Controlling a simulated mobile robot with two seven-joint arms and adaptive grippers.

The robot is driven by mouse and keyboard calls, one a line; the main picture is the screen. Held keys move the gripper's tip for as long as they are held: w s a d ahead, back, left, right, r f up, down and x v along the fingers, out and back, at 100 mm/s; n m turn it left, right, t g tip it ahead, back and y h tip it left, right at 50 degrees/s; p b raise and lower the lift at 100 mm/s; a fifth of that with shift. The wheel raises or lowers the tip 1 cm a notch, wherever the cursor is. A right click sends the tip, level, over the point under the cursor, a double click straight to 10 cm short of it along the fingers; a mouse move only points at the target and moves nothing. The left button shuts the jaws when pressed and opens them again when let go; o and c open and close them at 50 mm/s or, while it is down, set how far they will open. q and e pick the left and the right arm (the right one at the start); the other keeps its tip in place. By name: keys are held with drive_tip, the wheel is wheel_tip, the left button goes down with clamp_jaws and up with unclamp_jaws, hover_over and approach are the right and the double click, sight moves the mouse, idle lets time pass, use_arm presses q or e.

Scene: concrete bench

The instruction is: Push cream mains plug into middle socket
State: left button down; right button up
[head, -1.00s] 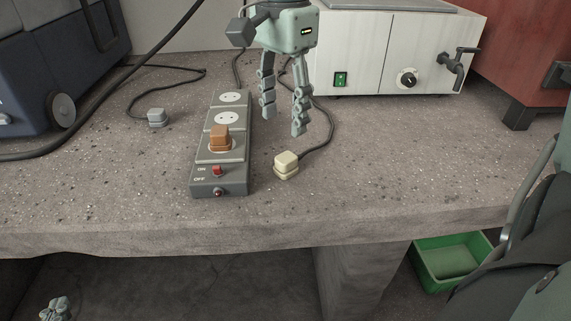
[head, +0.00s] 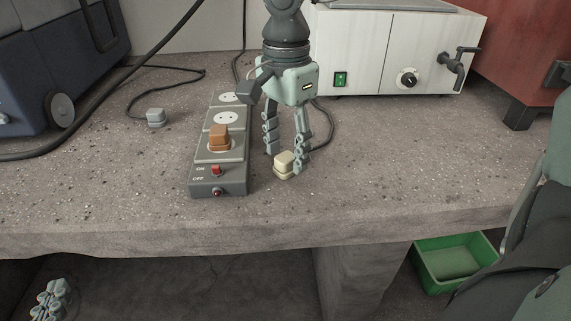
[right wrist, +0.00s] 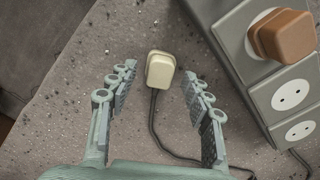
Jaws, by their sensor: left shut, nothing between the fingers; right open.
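The cream mains plug (head: 284,166) lies on the bench right of the power strip; its cord runs back behind my gripper. In the right wrist view the plug (right wrist: 160,68) sits between the fingertips, with space on both sides. My right gripper (head: 285,161) is open and lowered around the plug; its fingers (right wrist: 157,76) do not appear to touch it. The power strip (head: 219,181) holds an orange plug (head: 219,138) in its nearest socket. The middle socket (head: 228,118) is empty; it also shows in the right wrist view (right wrist: 290,95). My left gripper (head: 50,300) is shut and empty, low at the left.
A grey plug (head: 156,117) with a cord lies left of the strip. A blue case (head: 50,75) stands at the left, a white unit (head: 375,50) at the back, and a red box (head: 530,55) at the right. A green bin (head: 455,262) sits below the bench.

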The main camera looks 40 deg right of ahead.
drive_tip(key=shift+f, duration=0.25)
use_arm(q)
drive_tip(key=shift+d+r, duration=0.15)
drive_tip(key=shift+r, duration=0.15)
use_arm(e)
clamp_jaws()
drive_tip(key=shift+r, duration=0.15)
